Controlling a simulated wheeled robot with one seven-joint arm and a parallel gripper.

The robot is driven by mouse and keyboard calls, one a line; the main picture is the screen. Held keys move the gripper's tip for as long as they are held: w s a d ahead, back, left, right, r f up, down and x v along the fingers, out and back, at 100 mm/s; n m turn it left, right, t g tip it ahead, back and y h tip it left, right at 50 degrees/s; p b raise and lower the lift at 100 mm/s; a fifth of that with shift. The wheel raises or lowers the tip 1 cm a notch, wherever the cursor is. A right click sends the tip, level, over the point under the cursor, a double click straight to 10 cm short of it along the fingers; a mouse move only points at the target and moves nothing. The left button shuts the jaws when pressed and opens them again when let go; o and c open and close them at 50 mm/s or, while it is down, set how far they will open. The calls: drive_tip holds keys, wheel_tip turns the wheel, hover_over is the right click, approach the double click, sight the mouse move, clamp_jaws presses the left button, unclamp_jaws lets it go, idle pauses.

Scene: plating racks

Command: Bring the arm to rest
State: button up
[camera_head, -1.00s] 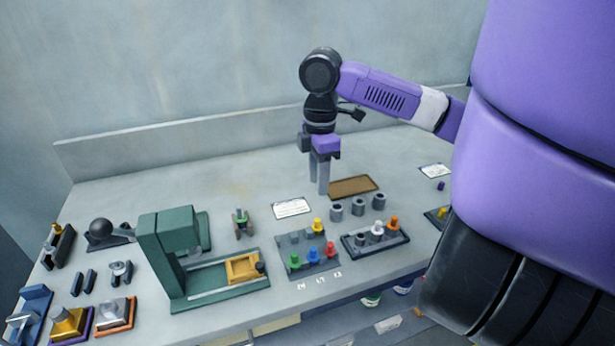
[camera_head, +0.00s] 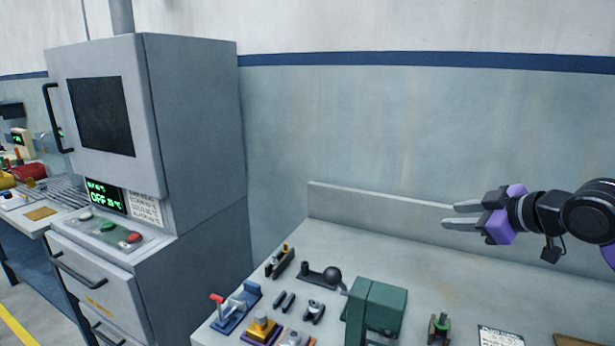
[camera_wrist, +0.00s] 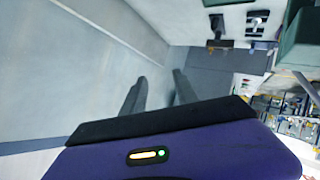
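My gripper (camera_head: 462,216) is at the right of the head view, level above the bench, its fingers pointing left. The two fingers are apart with nothing between them. The wrist view also shows my gripper (camera_wrist: 160,88) with its two grey fingers parted and empty. My black and purple wrist and arm run off the right edge of the head view.
The grey bench (camera_head: 440,280) carries a green press (camera_head: 375,310), a black ball-handled tool (camera_head: 332,274) and small fixtures along its front. A grey oven cabinet (camera_head: 165,120) stands at the left. The bench's back area below my gripper is clear.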

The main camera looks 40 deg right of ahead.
drive_tip(key=w+a+r+m+t+h, duration=0.2)
drive_tip(key=w+a+r+m+t, duration=0.4)
drive_tip(key=a+r+t, duration=0.4)
drive_tip(key=s+a+f+m+g+h, duration=0.2)
drive_tip(key=s+a+f+m+h, duration=0.15)
drive_tip(key=s+a+f, duration=0.4)
drive_tip(key=s+a+f+m+g+h, duration=0.2)
drive_tip(key=s+a+f+m, duration=0.2)
drive_tip(key=a+f, duration=0.65)
drive_tip(key=s+a+f+n+g+y, duration=0.1)
drive_tip(key=s+a+f+n+y, duration=0.4)
drive_tip(key=s, duration=0.4)
drive_tip(key=s+a+f+n+g+y, duration=0.2)
drive_tip(key=s+a+f+n+y, duration=0.3)
drive_tip(key=s+a+f, duration=0.3)
drive_tip(key=shift+s+a+f+y, duration=0.35)
drive_tip(key=shift+s+f, duration=0.35)
drive_tip(key=shift+s, duration=0.2)
drive_tip(key=shift+s, duration=0.1)
